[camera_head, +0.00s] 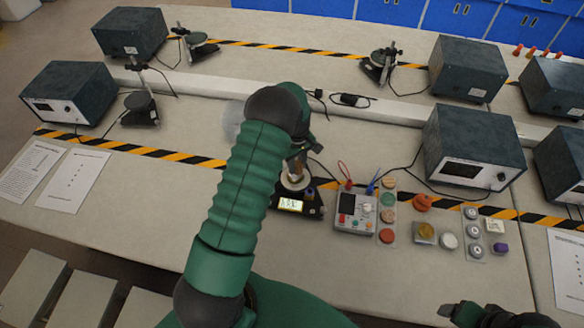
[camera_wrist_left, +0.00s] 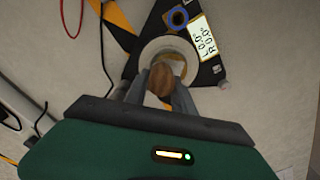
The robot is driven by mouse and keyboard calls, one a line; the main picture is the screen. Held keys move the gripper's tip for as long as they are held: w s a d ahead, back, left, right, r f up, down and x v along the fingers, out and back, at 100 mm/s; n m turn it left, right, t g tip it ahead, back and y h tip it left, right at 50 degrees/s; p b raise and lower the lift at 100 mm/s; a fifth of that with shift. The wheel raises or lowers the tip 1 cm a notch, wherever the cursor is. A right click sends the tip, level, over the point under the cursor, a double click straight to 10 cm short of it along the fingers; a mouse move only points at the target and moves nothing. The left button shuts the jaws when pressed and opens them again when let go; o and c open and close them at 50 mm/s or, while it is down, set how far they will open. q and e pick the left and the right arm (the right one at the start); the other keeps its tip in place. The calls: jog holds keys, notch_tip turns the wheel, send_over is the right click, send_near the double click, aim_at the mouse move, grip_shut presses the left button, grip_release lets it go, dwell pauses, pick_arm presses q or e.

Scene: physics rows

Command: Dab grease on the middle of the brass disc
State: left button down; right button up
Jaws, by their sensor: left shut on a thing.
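My left gripper (camera_head: 299,163) is shut on a small brown, rounded thing (camera_wrist_left: 163,78), which shows between its grey fingers in the left wrist view. It is over or on the round pale pan (camera_wrist_left: 186,47) of a black device with a lit display (camera_head: 290,204); I cannot tell whether they touch. A yellow, brass-like disc (camera_head: 426,230) lies on a square grey plate, to the right of that device and away from the left gripper. I cannot make out any grease. My right gripper (camera_head: 456,311) is at the bottom right edge, dark and partly cut off.
A grey meter box (camera_head: 354,211) with red and blue leads stands right of the device. Coloured round pads (camera_head: 388,213), an orange knob-like thing (camera_head: 422,203), a white round thing (camera_head: 448,241) and a strip of grey knobs (camera_head: 473,233) lie nearby. Dark instrument boxes (camera_head: 466,150) and cables stand behind.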

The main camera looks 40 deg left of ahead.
pick_arm(q)
jog(key=shift+w+d+f, duration=0.1)
jog(key=shift+w+d, duration=0.15)
jog(key=shift+w, duration=0.7)
jog(key=shift+s+a+r, duration=0.1)
jog(key=shift+s+a, duration=0.05)
jog(key=shift+s, duration=0.4)
jog(key=shift+s+a+r, duration=0.1)
jog(key=shift+s+a, duration=0.05)
jog(key=shift+s, duration=0.4)
jog(key=shift+s+a+f+p, duration=0.1)
jog(key=shift+s+a+p, duration=0.15)
jog(key=shift+s, duration=0.45)
jog(key=shift+s+a+p, duration=0.15)
jog(key=shift+s+p, duration=0.05)
jog(key=shift+s, duration=0.5)
jog(key=shift+s+a+f+p, duration=0.1)
jog(key=shift+s+a+p, duration=0.15)
jog(key=shift+s, duration=0.45)
notch_tip(320, 180, up, 6)
jog(key=p, duration=0.4)
jog(key=shift+r, duration=0.1)
notch_tip(320, 180, up, 3)
jog(key=shift+f+p, duration=0.1)
jog(key=shift+p, duration=1.15)
